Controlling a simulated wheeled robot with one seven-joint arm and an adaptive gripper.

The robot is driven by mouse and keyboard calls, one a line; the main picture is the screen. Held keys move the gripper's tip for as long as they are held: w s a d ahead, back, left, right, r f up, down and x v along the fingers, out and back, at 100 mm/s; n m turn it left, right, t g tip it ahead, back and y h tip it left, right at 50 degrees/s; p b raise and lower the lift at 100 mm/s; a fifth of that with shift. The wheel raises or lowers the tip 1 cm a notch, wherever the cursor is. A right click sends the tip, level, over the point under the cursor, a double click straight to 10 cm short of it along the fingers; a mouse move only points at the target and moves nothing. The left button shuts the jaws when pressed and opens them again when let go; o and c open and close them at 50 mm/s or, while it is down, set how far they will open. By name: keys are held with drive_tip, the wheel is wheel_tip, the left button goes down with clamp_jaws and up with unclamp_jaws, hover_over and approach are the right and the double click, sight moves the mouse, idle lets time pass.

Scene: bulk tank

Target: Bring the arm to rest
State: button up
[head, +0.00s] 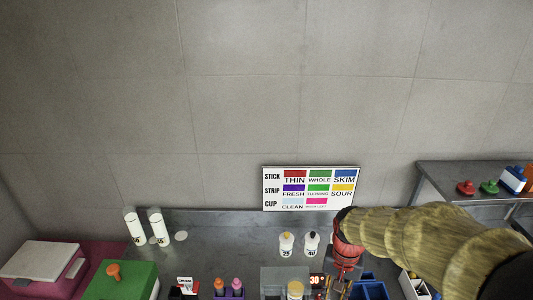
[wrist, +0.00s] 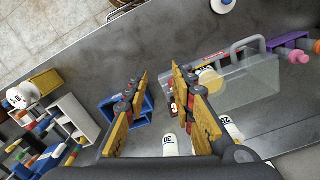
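My arm, in a beige ribbed sleeve, comes in from the right of the head view and bends down over the bench. Its red wrist part (head: 347,250) hangs above the steel bench (head: 215,250). In the wrist view my gripper (wrist: 160,72) has its two yellow fingers apart, with grey bench showing between them and nothing held. A blue bin (wrist: 133,118) lies below, close to the left finger. A clear box (wrist: 245,88) with a pale yellow round thing inside is right of the right finger.
Two white bottles, 25 (head: 286,245) and 40 (head: 311,244), stand near the arm. A sign (head: 311,204) leans at the wall. A white rack (wrist: 75,120) is left in the wrist view. A side shelf (head: 440,172) is at right. Open bench lies left of the bottles.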

drive_tip(key=s+r+n+t+b, duration=0.4)
drive_tip(key=s+r+t+b, duration=0.2)
drive_tip(key=s+r, duration=0.4)
drive_tip(key=shift+s+d+r+b, duration=0.15)
drive_tip(key=shift+s+r+b, duration=0.2)
drive_tip(key=shift+s, duration=1.3)
